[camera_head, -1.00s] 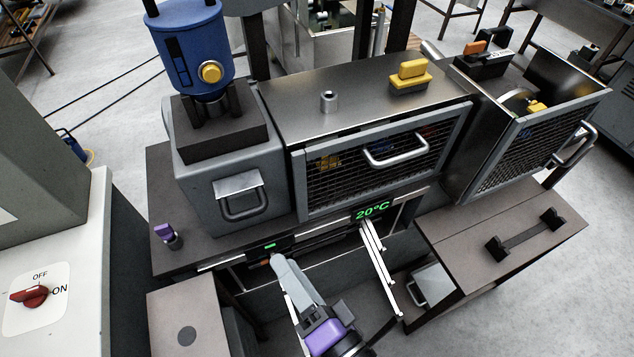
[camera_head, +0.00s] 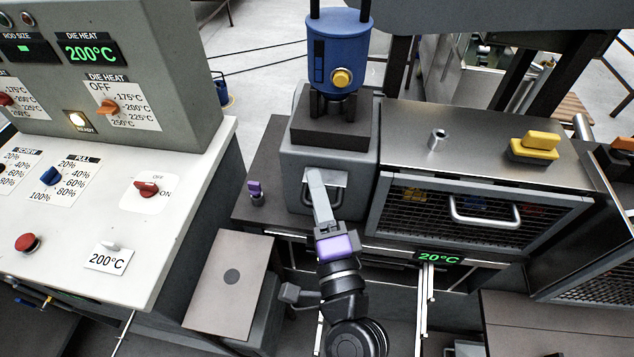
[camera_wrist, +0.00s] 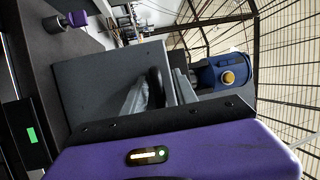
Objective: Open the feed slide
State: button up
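A blue feed unit with a yellow knob (camera_head: 342,78) stands on a dark block on top of a grey box (camera_head: 297,160). I cannot tell which part is the feed slide itself. The box's front has a pale bracket with a looped handle (camera_head: 337,196). My gripper (camera_head: 316,178) reaches up in front of this handle and partly covers it. In the wrist view my gripper (camera_wrist: 160,97) has its two fingers apart, with a dark part, perhaps the handle, between them. The blue unit (camera_wrist: 229,73) also shows there. I cannot tell whether the fingers touch the handle.
A small purple-topped knob (camera_head: 255,191) stands left of the box. A mesh-fronted cabinet door with a bar handle (camera_head: 485,217) is close on the right, with a yellow block (camera_head: 534,147) on top. A control console (camera_head: 120,170) with dials is on the left.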

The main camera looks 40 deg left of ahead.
jog(key=shift+w+a, duration=0.2)
jog(key=shift+a, duration=0.1)
grip_shut()
jog(key=shift+r, duration=0.15)
